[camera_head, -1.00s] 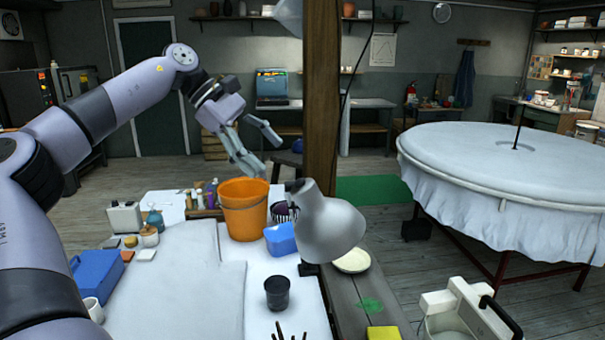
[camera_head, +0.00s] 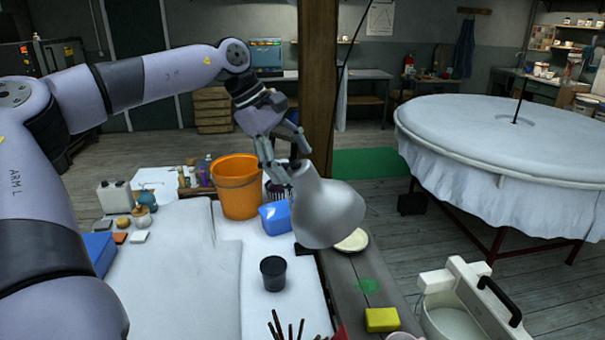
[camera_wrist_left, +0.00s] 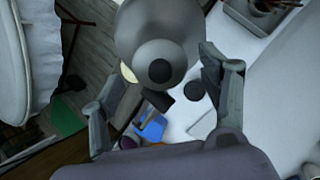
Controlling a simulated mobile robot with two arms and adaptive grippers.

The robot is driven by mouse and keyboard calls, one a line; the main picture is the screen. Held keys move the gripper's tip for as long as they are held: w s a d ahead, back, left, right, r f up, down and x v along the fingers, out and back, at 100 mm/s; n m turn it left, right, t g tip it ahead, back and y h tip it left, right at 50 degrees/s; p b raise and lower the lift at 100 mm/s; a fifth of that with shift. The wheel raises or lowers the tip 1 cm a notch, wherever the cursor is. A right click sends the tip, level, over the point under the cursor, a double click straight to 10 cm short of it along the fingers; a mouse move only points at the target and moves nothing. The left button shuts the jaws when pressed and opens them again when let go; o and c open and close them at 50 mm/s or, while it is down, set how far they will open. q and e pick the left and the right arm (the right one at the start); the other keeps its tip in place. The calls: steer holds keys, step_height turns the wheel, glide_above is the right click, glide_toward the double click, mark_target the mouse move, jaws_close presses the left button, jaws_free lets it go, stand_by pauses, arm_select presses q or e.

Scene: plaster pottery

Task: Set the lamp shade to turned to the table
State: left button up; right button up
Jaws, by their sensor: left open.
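The lamp shade (camera_head: 326,208) is a grey metal cone above the table's right edge in the head view, its wide end toward the lower right. My left gripper (camera_head: 288,172) is open at the shade's narrow upper end. In the left wrist view the shade (camera_wrist_left: 150,30) lies between the two spread fingers (camera_wrist_left: 155,85), with a dark round knob (camera_wrist_left: 159,71) facing the camera. I cannot tell whether either finger touches it. The table (camera_head: 180,290) has a white cover. The lamp's arm is mostly hidden. My right gripper is not in view.
An orange bucket (camera_head: 238,190) and a blue container (camera_head: 275,217) stand close below my left gripper. A black cup (camera_head: 273,272) is nearer. A wooden post (camera_head: 318,80) rises just behind the lamp. A yellow sponge (camera_head: 381,319) lies at the front right.

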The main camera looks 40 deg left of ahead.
mark_target(302, 176)
arm_select(q)
steer(key=x, duration=0.4)
steer(key=shift+d+f+p, duration=0.15)
steer(key=shift+p, duration=0.15)
steer(key=shift+w+f, duration=0.1)
steer(key=shift+f, duration=0.1)
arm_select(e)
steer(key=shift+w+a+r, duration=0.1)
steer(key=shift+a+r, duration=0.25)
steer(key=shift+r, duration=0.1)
arm_select(q)
steer(key=c, duration=0.7)
jaws_close()
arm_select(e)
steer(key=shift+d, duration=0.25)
